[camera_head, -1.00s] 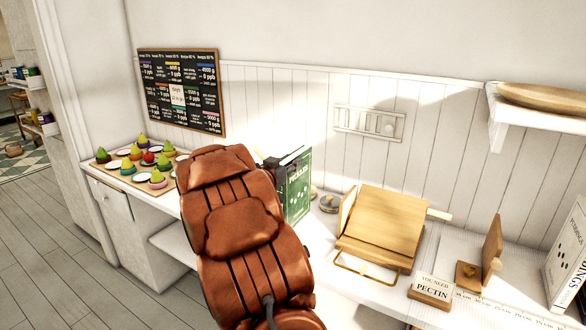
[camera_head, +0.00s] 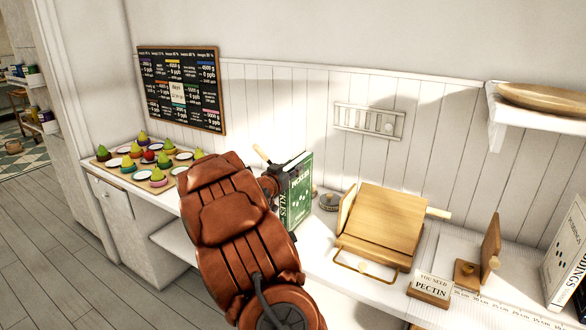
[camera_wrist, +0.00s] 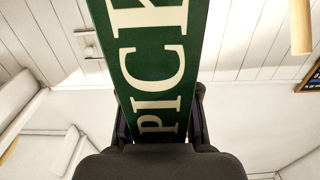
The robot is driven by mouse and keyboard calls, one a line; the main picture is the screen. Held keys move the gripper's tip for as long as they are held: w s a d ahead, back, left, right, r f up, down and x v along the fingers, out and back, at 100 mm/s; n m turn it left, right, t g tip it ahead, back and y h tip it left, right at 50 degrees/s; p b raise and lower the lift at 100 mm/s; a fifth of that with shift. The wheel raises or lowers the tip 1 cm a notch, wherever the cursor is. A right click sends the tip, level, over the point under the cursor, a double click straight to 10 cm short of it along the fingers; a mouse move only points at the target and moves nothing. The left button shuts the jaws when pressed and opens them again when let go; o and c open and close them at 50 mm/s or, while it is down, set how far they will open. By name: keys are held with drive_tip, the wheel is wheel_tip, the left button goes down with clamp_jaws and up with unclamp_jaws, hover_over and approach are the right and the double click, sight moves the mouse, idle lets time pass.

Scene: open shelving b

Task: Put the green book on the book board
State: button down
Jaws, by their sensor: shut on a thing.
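The green book (camera_head: 297,188) stands upright above the counter in the head view, its spine turned toward my arm and its cover toward the right. In the wrist view the green spine (camera_wrist: 152,62) with large cream letters fills the middle, between the two fingers.
A white book (camera_head: 567,255) stands at the far right. Pear figures and plates cover a tray (camera_head: 128,178) at left. A shelf (camera_head: 540,115) juts out at upper right.

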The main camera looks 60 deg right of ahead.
drive_tip(key=c, duration=0.8)
unclamp_jaws()
drive_tip(key=shift+f, duration=0.15)
drive_tip(key=shift+c, duration=0.2)
drive_tip(key=a+b, duration=0.1)
drive_tip(key=a, duration=1.1)
drive_tip(key=shift+s+b, duration=0.25)
drive_tip(key=shift+b, duration=0.1)
